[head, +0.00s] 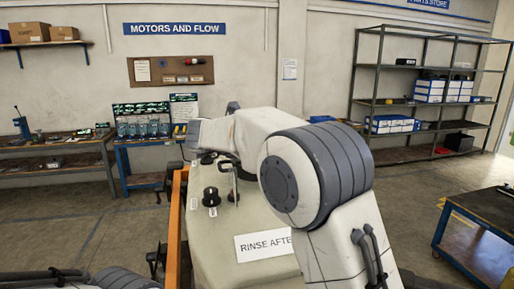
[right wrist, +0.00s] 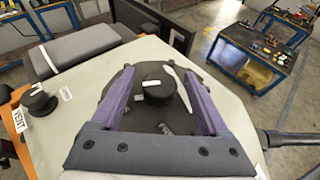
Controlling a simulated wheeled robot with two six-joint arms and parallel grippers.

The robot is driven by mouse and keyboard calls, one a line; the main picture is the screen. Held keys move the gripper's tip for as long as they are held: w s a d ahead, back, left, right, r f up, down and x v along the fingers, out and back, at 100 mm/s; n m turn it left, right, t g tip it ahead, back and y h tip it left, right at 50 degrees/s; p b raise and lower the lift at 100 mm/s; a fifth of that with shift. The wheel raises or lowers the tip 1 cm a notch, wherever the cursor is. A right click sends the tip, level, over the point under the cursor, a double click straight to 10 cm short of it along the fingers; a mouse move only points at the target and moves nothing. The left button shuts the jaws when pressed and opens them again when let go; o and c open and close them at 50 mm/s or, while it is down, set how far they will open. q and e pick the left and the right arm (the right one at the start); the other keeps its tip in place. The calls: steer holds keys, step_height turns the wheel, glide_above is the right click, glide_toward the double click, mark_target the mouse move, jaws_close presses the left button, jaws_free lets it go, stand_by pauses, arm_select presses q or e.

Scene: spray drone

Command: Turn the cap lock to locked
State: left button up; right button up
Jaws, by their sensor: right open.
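In the right wrist view, a black knob (right wrist: 157,86) with a white pointer mark stands on a dark round cap (right wrist: 118,88) on the pale tank (right wrist: 85,125). The white mark lies roughly crosswise in that view. Whether the fingers are at knob height is unclear. In the head view my right arm hides most of the cap and the gripper. My left gripper is not in view.
A second black knob (right wrist: 40,101) with a VENT label (right wrist: 19,120) stands left of the cap. An orange bar (head: 174,230) runs along the tank's left side. A blue cart (head: 475,230) stands at the right.

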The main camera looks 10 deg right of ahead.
steer(key=b+v, duration=0.4)
steer(key=v, duration=0.6)
steer(key=shift+r, duration=0.1)
